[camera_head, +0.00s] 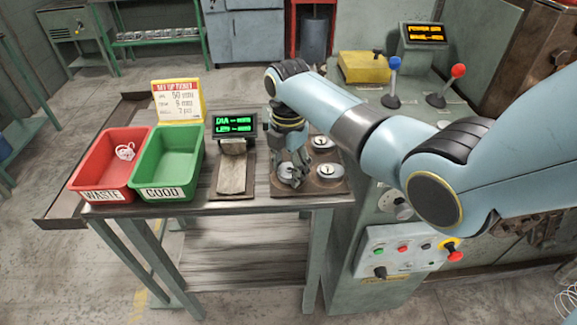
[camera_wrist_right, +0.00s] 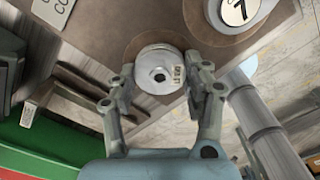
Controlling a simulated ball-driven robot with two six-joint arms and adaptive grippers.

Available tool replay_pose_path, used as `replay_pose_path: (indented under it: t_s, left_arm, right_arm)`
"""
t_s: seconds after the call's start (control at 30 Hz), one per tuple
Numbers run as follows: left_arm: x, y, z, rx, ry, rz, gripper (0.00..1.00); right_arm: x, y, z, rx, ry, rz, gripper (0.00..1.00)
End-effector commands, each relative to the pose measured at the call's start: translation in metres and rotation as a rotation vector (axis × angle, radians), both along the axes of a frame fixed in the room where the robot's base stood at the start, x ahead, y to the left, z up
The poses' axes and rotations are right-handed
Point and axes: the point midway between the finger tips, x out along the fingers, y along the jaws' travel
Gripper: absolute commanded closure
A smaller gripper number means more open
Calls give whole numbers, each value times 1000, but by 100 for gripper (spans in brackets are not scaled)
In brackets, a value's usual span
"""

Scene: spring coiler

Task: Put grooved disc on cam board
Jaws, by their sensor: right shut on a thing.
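My right gripper (camera_head: 293,178) reaches down over the front-left part of the brown cam board (camera_head: 310,188) at the right end of the table. In the right wrist view the gripper (camera_wrist_right: 160,85) has its fingers on either side of a silvery grooved disc (camera_wrist_right: 158,68) and is shut on it. This disc has a dark centre hole and a small label on its side. It is over or on the board's front-left spot; I cannot tell whether it touches the board. Two other round discs, at the back (camera_head: 322,142) and front right (camera_head: 328,171), lie on the board. My left gripper is not in view.
A red WASTE bin (camera_head: 85,165) holding a pale coil and a green GOOD bin (camera_head: 190,160) stand at the table's left. A tray (camera_head: 218,185) and a green-lit display (camera_head: 235,124) stand between the bins and the board. Lever controls (camera_head: 393,80) are behind right.

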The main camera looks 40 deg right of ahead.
Motion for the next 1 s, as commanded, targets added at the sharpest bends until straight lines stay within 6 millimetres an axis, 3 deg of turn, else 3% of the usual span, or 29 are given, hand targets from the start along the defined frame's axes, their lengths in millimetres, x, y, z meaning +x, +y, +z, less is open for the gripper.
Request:
replay_pose_path:
  t_s: [0.17, 0.2, 0.33, 0.7, 1.0]
  left_arm:
    - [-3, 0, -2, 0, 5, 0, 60]
    - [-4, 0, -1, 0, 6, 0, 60]
    - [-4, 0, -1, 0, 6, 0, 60]
    - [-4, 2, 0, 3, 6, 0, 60]
    - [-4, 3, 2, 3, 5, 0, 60]
  right_arm:
    - [0, 0, -3, 0, -1, 0, 96]
    - [0, 0, -3, 0, 0, 0, 46]
    - [0, 0, -3, 0, 0, 0, 29]
    - [0, 0, 5, 0, 0, -1, 28]
    - [1, 0, 65, -1, -4, 0, 28]
